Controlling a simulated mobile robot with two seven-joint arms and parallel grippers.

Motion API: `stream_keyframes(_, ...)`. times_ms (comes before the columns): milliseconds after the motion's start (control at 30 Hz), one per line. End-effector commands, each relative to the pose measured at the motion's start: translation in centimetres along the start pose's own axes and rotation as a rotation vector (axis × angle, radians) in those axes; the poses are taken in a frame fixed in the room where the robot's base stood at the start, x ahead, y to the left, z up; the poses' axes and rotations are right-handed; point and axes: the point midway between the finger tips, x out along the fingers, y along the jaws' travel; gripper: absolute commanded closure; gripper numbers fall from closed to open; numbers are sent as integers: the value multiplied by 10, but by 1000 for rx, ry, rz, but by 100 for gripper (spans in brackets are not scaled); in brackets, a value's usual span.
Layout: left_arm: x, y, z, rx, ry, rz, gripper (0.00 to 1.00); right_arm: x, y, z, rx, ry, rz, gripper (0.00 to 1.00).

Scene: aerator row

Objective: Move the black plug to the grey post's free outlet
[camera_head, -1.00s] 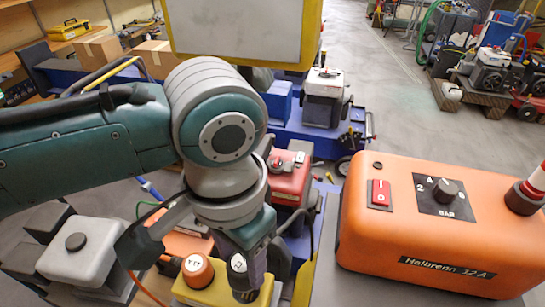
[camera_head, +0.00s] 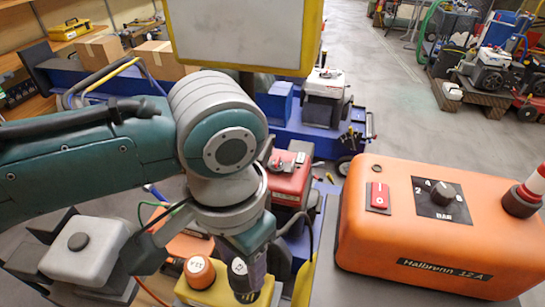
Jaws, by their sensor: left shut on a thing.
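My left gripper (camera_head: 247,283) reaches down over the yellow box at the bottom middle and is shut on a dark plug-like piece (camera_head: 240,268) with a pale label on top. This seems to be the black plug, but the fingers and arm partly hide it. It is close to the yellow box (camera_head: 205,297); I cannot tell whether it touches it. An orange cap (camera_head: 198,270) with a label stands on that box, just left of the gripper. I cannot make out the grey post or its free outlet. My right gripper is not in view.
A large orange machine (camera_head: 440,225) with a red switch and a dial stands at right. A red unit (camera_head: 287,180) is behind the gripper, and a grey box with a black cap (camera_head: 85,250) is at left. A black cable (camera_head: 306,225) curves right of the gripper.

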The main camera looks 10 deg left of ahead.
Motion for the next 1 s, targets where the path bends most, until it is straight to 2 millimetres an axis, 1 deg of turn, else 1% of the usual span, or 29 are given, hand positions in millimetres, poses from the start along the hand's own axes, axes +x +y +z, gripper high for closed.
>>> stream_keyframes(100,-1,0,0,0,0,0,100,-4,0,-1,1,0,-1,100)
stream_keyframes(467,0,0,0,1,1,0,100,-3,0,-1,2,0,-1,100)
stream_keyframes(1000,13,0,0,1,0,0,100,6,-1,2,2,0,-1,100)
